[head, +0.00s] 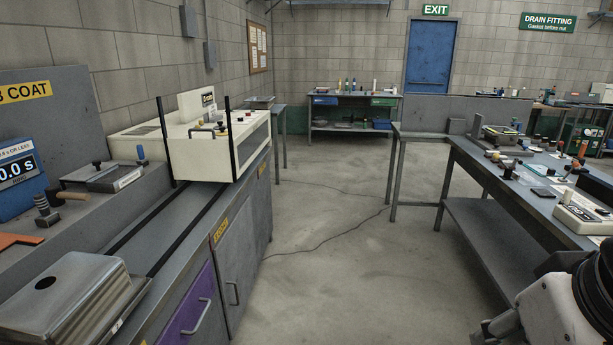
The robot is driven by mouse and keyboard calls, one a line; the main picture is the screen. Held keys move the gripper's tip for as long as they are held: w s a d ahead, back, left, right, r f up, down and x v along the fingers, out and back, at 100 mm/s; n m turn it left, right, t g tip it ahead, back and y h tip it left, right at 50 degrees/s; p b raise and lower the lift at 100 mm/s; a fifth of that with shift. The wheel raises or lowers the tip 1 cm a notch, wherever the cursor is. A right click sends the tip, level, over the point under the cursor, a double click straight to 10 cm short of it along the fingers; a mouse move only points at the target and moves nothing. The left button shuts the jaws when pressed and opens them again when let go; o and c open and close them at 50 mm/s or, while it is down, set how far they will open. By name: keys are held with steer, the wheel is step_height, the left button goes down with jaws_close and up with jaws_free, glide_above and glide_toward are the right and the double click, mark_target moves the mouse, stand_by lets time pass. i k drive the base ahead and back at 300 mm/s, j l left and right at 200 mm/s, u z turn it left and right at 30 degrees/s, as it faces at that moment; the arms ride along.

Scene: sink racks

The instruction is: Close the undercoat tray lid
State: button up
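A shallow grey metal tray (103,178) with black knobs stands on the left counter beside the blue timer. A flat grey top lies over it; I cannot read a label on it or tell whether its lid is fully down. Another grey tray (500,134) with dark and yellow parts sits on the right bench. Its lid state is too small to tell, and I cannot tell which tray is the undercoat one. Part of my white arm shows at the lower right. I cannot make out my gripper's fingers.
A cream machine (200,138) with black posts stands over rails on the left counter. An upturned metal basin (68,298) lies in front. The right bench (479,172) holds several small items. The floor (333,225) between is clear except for thin cables.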

mark_target(86, 174)
steer(key=i+u, duration=0.5)
steer(key=i+l+u, duration=0.15)
steer(key=i+u, duration=0.35)
steer(key=i+l+u, duration=0.75)
steer(key=u, duration=0.2)
steer(key=l+u, duration=0.2)
steer(key=l, duration=0.2)
steer(key=i+l+u, duration=0.15)
steer(key=l, duration=0.3)
